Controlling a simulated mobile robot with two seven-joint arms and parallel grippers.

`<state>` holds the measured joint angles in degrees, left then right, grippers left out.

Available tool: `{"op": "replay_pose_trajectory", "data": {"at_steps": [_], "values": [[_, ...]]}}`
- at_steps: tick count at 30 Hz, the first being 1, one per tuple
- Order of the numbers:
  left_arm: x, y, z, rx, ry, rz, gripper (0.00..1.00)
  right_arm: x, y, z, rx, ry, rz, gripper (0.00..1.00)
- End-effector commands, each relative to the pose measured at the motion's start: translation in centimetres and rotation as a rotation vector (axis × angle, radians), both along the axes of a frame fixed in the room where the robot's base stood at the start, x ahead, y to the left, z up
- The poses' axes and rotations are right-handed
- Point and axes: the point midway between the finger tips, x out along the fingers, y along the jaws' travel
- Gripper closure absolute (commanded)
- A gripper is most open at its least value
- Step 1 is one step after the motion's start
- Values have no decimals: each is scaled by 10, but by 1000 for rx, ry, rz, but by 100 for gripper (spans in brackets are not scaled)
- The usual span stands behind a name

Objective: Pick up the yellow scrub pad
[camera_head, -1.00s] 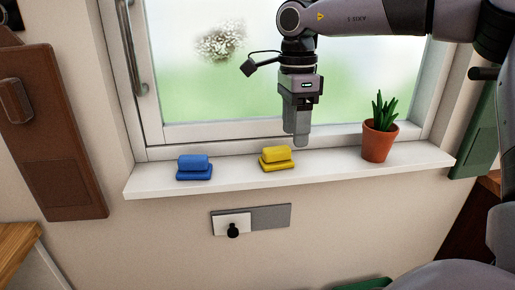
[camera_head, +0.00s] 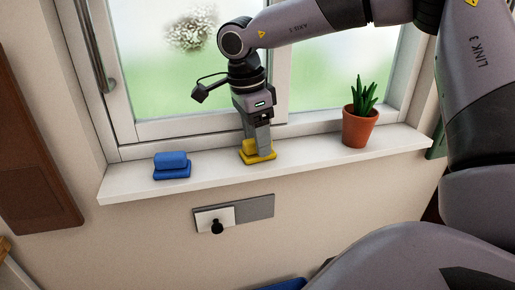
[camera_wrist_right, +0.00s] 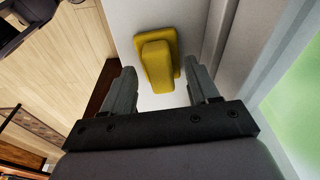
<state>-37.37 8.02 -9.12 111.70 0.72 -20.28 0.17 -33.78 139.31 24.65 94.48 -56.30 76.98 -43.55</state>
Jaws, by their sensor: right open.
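The yellow scrub pad (camera_head: 257,154) lies on the white windowsill, a block on a wider flat base. In the right wrist view the pad (camera_wrist_right: 157,62) sits between and just beyond the fingertips, with white sill showing around it. My right gripper (camera_head: 258,146) points down at the pad, and its fingers hide part of the pad in the head view. In the right wrist view the right gripper (camera_wrist_right: 163,80) is open, one finger on each side, with nothing held. My left gripper is not in view.
A blue scrub pad (camera_head: 172,166) lies on the windowsill (camera_head: 215,166) to the left. A potted plant (camera_head: 359,128) stands on the sill to the right. The window is close behind the gripper. A wall plate with a black knob (camera_head: 217,226) is below the sill.

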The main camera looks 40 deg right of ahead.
Motion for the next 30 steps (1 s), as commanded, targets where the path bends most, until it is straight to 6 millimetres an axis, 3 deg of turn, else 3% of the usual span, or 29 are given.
{"op": "replay_pose_trajectory", "data": {"at_steps": [4, 9, 10, 20, 30], "values": [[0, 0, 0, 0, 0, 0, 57, 0, 0, 0, 0, 0, 0, 40], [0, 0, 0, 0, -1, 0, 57, 0, 0, 0, 0, 0, 0, 96], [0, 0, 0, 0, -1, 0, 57, 0, 0, 0, 0, 0, 0, 100], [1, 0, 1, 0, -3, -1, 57, 1, 0, 6, -2, -2, -1, 100], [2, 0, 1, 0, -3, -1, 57, 1, 0, 69, -2, -4, -1, 100]]}}
